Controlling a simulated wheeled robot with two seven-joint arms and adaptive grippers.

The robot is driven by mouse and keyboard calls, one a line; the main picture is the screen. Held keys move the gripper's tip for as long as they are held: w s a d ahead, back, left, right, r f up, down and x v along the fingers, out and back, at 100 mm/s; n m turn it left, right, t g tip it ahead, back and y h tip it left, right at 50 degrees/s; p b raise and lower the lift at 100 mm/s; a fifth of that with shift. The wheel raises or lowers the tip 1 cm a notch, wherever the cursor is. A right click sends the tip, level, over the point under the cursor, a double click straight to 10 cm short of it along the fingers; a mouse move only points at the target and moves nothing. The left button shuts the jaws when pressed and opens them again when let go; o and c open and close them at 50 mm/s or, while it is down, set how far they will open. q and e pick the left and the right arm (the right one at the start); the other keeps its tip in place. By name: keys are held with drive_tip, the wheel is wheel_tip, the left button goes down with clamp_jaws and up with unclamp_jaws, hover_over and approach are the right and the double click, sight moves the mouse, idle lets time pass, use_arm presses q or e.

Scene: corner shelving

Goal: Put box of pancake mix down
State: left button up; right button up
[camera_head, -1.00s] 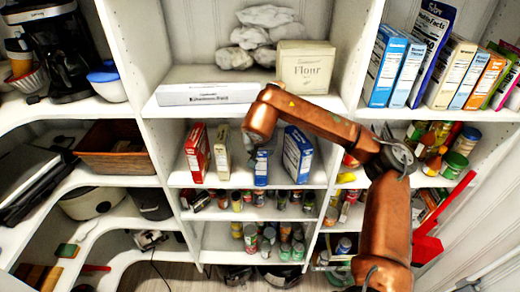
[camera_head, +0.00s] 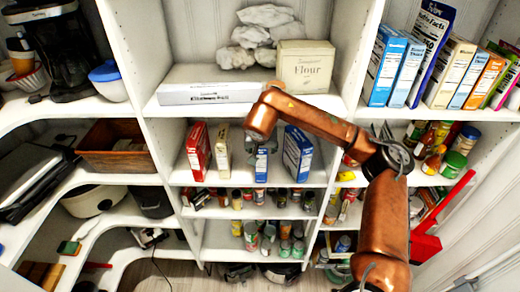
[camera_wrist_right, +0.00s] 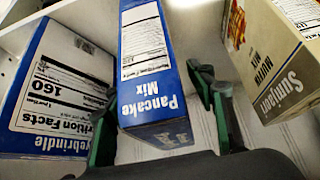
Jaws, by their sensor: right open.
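The pancake mix box (camera_wrist_right: 152,75) is blue with a white panel and its name upside down in the right wrist view. In the head view the box (camera_head: 261,170) stands on the middle shelf (camera_head: 232,183), partly hidden behind my right gripper (camera_head: 262,147). In the right wrist view my right gripper (camera_wrist_right: 160,115) is open, with a green-and-black finger on each side of the box's near end. A gap shows at the right finger; contact at the left is hard to tell. My left gripper is not in view.
A cream muffin mix box (camera_wrist_right: 270,60) stands close on the right in the wrist view, and a blue box (camera_wrist_right: 55,95) on the left. A red box (camera_head: 197,150) shares the shelf. Cans (camera_head: 270,232) fill the shelves below. A flour box (camera_head: 305,66) sits above.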

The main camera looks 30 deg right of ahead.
drive_tip(key=s+a+r+b, duration=0.1)
drive_tip(key=s+a+b, duration=0.2)
drive_tip(key=s+a, duration=0.4)
drive_tip(key=s, duration=0.3)
drive_tip(key=shift+s+r, duration=0.15)
drive_tip(key=shift+s, duration=0.2)
drive_tip(key=shift+d, duration=0.1)
